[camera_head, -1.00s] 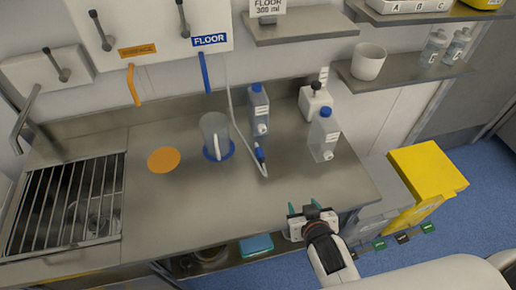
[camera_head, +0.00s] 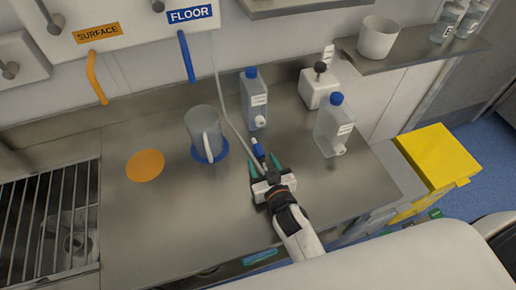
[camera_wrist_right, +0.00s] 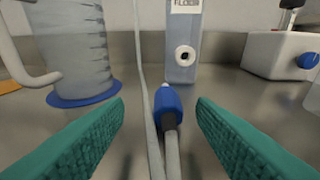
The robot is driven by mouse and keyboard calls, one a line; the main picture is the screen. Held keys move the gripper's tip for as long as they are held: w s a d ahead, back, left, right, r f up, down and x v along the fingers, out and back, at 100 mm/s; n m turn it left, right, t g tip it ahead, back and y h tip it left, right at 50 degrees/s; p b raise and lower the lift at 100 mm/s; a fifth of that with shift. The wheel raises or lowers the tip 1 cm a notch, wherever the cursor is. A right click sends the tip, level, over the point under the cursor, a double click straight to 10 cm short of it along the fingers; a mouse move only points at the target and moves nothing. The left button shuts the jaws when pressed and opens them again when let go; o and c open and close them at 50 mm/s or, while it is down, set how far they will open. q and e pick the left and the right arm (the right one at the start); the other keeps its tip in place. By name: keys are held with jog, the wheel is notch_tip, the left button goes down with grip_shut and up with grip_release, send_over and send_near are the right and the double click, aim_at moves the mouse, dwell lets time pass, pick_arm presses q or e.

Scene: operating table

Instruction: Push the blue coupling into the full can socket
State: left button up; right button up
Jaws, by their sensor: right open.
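The blue coupling (camera_head: 257,150) lies on the counter at the end of a pale hose, its tip pointing toward a can (camera_head: 254,100) with a blue cap. In the right wrist view, the coupling (camera_wrist_right: 168,104) shows between my teal fingers, with gaps on both sides, and the can's round white socket (camera_wrist_right: 185,55) faces me just beyond, apart from it. My right gripper (camera_head: 267,169) is open around the coupling's near end. A second blue-capped can (camera_head: 335,125) stands to the right. I cannot tell which can is full. My left gripper is not in view.
A clear jug (camera_head: 204,134) stands on a blue disc left of the hose; an orange disc (camera_head: 145,165) lies further left. A sink grate is at left, a yellow bin (camera_head: 438,155) at right.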

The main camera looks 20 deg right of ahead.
aim_at(260, 156)
jog(key=shift+w+f, duration=0.1)
jog(key=shift+w, duration=0.55)
jog(key=shift+w+f, duration=0.15)
jog(key=shift+w, duration=0.1)
jog(key=shift+w+d+f+p, duration=0.15)
jog(key=shift+w+p, duration=0.15)
jog(key=shift+w, duration=0.35)
jog(key=w, duration=0.1)
jog(key=w+f, duration=0.1)
jog(key=w, duration=0.1)
jog(key=shift+w+d, duration=0.1)
jog(key=shift+d, duration=0.05)
jog(key=shift+w+f, duration=0.15)
jog(key=shift+w, duration=0.05)
jog(key=shift+c, duration=0.5)
grip_shut()
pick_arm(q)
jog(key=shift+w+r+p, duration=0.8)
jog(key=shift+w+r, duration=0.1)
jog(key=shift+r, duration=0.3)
pick_arm(e)
notch_tip(260, 156, up, 10)
jog(key=shift+r, duration=0.1)
